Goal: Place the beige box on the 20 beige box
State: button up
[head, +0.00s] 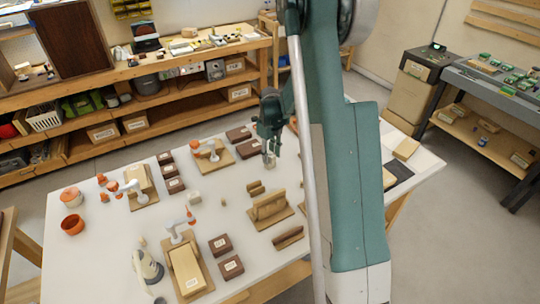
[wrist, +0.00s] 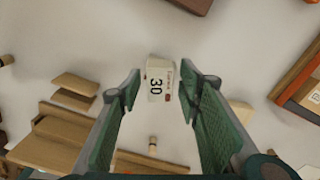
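A small pale beige box (wrist: 157,82) printed with "30" shows in the wrist view, below and between the fingertips of my gripper (wrist: 160,88). The fingers are apart, with visible gaps on both sides of the box. In the head view my gripper (head: 271,148) hangs over the back middle of the white table, and a small object (head: 268,161) under it is too small to identify. Larger beige boxes lie on wooden boards at the left (head: 140,178) and front (head: 186,268). Their labels are too small to read, so I cannot tell which is 20.
Small orange-and-white arm models (head: 180,225) stand by the boards. Dark brown boxes (head: 220,244), wooden pieces (head: 268,207) and an orange pot (head: 72,224) are spread over the table (head: 110,270). A pale cube (head: 193,197) stands in the middle, with bare surface around it.

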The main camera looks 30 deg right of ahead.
aim_at(270, 154)
jog(key=shift+r, duration=0.25)
notch_tip(270, 154, up, 12)
jog(key=p, duration=0.1)
dwell(0.6)
dwell(0.6)
